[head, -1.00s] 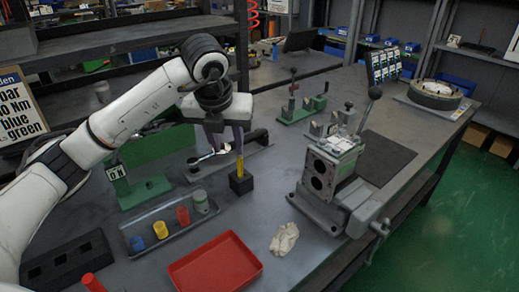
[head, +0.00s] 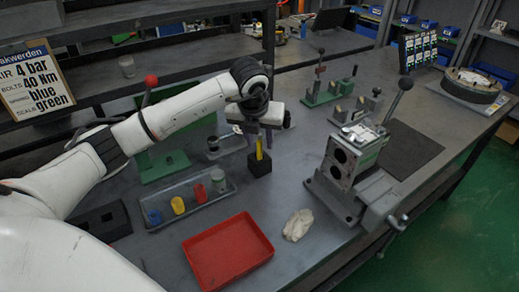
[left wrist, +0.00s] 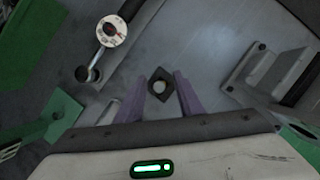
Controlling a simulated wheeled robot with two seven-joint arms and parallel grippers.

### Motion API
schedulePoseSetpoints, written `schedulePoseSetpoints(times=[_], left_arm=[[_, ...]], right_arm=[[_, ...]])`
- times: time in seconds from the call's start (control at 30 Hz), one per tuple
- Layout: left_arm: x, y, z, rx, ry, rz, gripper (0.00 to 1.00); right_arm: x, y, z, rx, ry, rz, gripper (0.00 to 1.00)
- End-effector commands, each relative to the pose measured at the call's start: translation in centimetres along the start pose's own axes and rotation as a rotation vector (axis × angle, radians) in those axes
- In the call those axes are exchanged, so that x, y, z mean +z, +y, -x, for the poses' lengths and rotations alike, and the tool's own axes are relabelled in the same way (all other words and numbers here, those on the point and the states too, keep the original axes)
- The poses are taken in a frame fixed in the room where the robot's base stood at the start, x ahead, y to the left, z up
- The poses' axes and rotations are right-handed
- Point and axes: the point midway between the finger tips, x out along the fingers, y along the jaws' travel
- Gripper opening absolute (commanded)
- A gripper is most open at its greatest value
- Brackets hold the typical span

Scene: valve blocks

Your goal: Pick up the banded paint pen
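The paint pen (head: 259,149) is yellow and stands upright in a small black block (head: 260,165) on the bench. Its bands are too small to make out in the head view. My left gripper (head: 257,136) points down over the pen, its purple fingers beside the pen's upper part. In the left wrist view the fingers (left wrist: 167,86) are apart, with the dark block and the pale round end of the pen (left wrist: 159,87) between and just beyond their tips. I cannot tell whether a finger touches the pen. My right gripper is in neither view.
A grey tray (head: 166,221) with several coloured cylinders and a red tray (head: 229,274) lie in front. A crumpled cloth (head: 297,225) and a grey valve block fixture (head: 352,160) are to the right. A green stand (head: 165,166) is at left.

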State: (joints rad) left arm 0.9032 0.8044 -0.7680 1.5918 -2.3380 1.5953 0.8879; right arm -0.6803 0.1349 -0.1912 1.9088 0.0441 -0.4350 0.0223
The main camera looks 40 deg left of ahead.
Motion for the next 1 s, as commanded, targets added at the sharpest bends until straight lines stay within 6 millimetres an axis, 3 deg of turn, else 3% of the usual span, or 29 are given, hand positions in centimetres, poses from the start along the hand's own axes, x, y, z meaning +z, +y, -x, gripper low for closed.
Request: schedulePoseSetpoints(times=[0.17, 0.37, 0.4, 0.73, 1.0], left_arm=[[0.0, 0.0, 0.0, 0.0, -0.001, 0.0, 0.34], [0.0, 0.0, 0.0, 0.0, -0.001, 0.0, 0.02], [0.0, 0.0, 0.0, 0.0, -0.001, 0.0, 0.0], [0.3, 0.0, 0.5, -0.001, -0.003, 0.001, 0.0], [2.2, 0.0, 4.9, -0.002, -0.007, 0.001, 0.0]], right_arm=[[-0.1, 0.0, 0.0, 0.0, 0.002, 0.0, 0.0], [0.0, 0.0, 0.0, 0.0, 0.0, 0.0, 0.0], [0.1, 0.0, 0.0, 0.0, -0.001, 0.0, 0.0], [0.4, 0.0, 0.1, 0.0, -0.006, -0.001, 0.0], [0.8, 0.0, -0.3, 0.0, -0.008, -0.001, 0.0]])
